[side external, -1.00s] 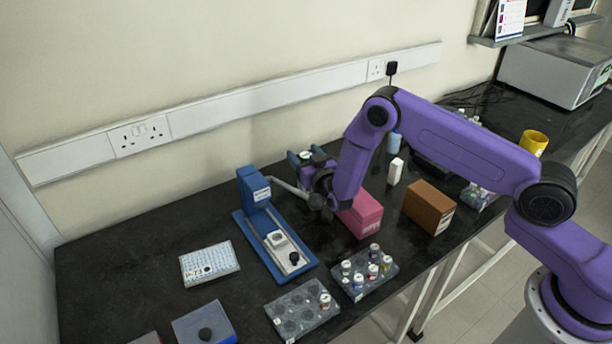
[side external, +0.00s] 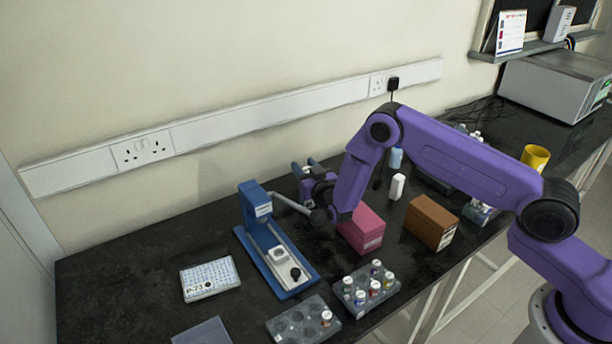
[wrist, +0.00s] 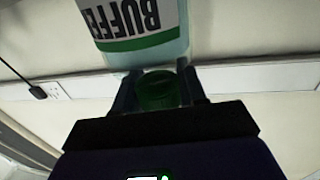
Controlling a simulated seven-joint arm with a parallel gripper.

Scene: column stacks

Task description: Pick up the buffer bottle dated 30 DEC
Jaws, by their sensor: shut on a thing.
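In the wrist view a bottle (wrist: 145,50) with a pale blue body shows a white and green label reading "BUFFE", upside down. Its green cap (wrist: 158,92) sits between the two fingers of my gripper (wrist: 160,88), which is shut on it. No date is readable on the visible part of the label. In the side external view my gripper (side external: 304,169) is behind the blue stand, partly hidden by my wrist, and the held bottle cannot be made out. Another light blue bottle (side external: 395,159) stands farther right, behind my arm.
A blue stand (side external: 255,215) is left of my gripper. A pink box (side external: 362,232) and a brown box (side external: 431,222) are to its right. Racks of vials (side external: 365,290) lie in front. A white labelled plate (side external: 210,279) is front left. The back left counter is clear.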

